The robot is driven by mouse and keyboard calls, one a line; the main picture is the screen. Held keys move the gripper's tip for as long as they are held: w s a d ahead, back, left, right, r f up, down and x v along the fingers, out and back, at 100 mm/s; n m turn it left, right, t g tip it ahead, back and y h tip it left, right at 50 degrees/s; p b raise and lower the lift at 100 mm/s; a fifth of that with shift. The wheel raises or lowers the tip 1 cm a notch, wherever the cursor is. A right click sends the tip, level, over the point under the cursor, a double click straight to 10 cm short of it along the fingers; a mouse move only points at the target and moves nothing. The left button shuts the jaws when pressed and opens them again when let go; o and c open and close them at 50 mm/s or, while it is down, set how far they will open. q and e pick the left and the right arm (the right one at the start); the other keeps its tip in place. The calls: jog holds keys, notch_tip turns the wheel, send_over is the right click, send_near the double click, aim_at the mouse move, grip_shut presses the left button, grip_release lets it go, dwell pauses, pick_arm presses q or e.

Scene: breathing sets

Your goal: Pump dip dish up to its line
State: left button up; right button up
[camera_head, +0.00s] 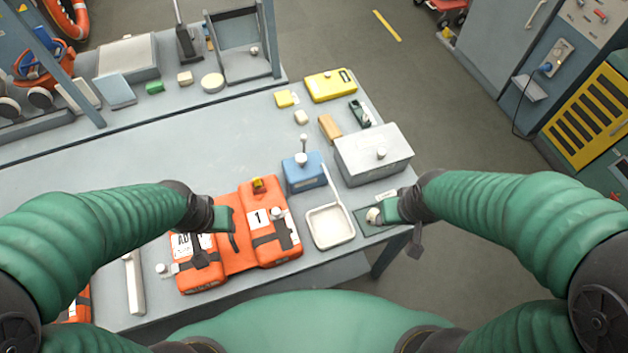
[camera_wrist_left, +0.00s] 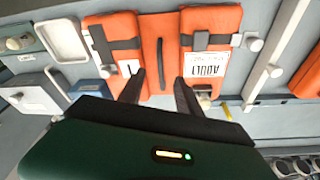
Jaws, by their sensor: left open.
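The dip dish (camera_head: 330,226) is a shallow, pale square tray with a thin handle, on the table right of the orange vest. The dish also shows at upper left in the left wrist view (camera_wrist_left: 62,40). A blue box (camera_head: 304,173) with an upright white-tipped lever stands just behind the dish; it looks like the pump. I cannot make out a line or liquid level in the dish. My left gripper (camera_head: 220,250) is open and empty over the vest; its fingers also show in the left wrist view (camera_wrist_left: 158,92). My right gripper (camera_head: 394,218) is beside a pale round knob; its jaws are unclear.
The orange vest (camera_head: 240,262) lies left of the dish. A grey lidded box (camera_head: 373,154) stands behind my right gripper. A yellow case (camera_head: 330,85) and small blocks lie farther back. The table (camera_head: 150,165) is bare at left centre.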

pick_arm(q)
grip_shut()
dwell(1.1)
dwell(0.5)
